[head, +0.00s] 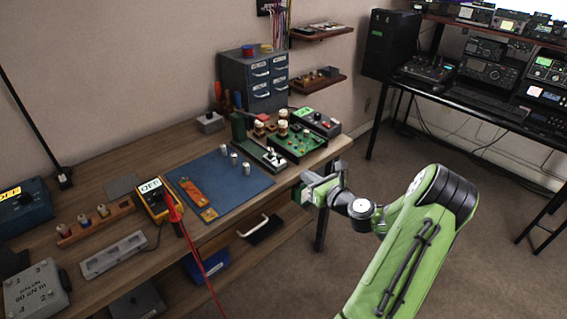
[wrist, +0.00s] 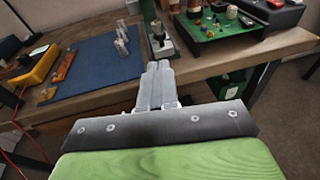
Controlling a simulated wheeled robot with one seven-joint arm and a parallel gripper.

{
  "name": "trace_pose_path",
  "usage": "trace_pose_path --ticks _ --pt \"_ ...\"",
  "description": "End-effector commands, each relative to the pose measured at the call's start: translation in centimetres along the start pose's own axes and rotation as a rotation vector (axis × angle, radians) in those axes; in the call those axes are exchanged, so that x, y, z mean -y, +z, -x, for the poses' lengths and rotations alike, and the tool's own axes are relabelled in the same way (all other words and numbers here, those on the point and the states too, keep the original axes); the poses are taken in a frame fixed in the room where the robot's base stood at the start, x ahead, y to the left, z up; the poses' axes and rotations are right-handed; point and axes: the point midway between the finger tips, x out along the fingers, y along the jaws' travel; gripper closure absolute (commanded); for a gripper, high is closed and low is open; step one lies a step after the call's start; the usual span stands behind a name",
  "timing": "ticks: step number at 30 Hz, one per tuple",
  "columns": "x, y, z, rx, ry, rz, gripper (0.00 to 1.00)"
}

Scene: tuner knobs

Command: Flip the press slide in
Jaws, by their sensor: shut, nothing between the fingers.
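My gripper (head: 306,190) is off the front edge of the workbench, beside its right end. In the wrist view its fingers (wrist: 158,68) are together and empty, pointing toward the bench. Ahead of the fingertips, and apart from them, a narrow grey-green device (head: 262,153) with a small metal fitting on top stands near the bench edge. It also shows in the wrist view (wrist: 160,42). This may be the press with its slide; the slide's position is too small to tell.
A blue mat (head: 210,172) with several small metal cylinders lies left of the device. A green circuit board (head: 300,142) and a box with a red button (head: 318,124) stand right of it. A yellow meter (head: 157,203) is farther left. The floor right of the bench is clear.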

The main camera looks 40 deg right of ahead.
Motion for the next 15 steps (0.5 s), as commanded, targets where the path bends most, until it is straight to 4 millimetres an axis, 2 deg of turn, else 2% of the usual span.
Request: trace_pose_path --ticks 9,15 --pt "-0.1 -0.2 -7.2 0.002 0.003 0.004 1.00" --pt "-0.1 -0.2 -10.8 0.002 0.002 0.003 1.00"
